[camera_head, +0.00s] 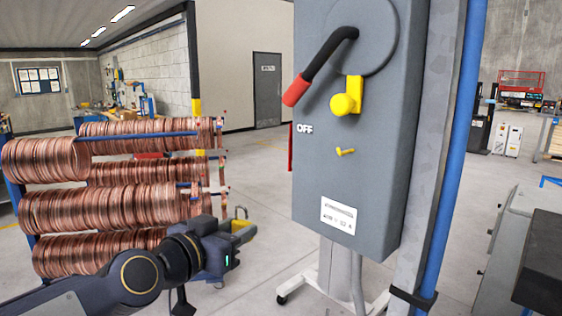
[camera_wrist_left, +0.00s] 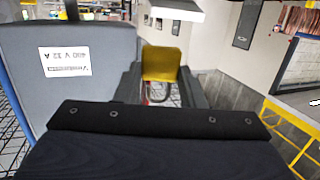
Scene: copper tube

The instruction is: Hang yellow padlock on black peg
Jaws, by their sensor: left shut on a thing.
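The yellow padlock (camera_head: 243,228) is in my left gripper (camera_head: 232,240), at the lower centre-left of the head view. Its shackle sticks up and to the right of its body. In the left wrist view the padlock (camera_wrist_left: 161,63) sits between the two fingers of my left gripper (camera_wrist_left: 160,76), with the dark shackle loop below it in that picture. The gripper is shut on it, left of and below the grey switch box (camera_head: 350,185). A small yellow peg-like piece (camera_head: 345,152) sticks out of the box front. I cannot make out a separate black peg. My right gripper is not in view.
A black lever with a red grip (camera_head: 296,90) and a yellow knob (camera_head: 345,103) stick out from the box above the small piece. Copper coils (camera_head: 120,205) on a rack stand at left, close to my left arm. A blue pipe (camera_head: 455,150) runs right of the box.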

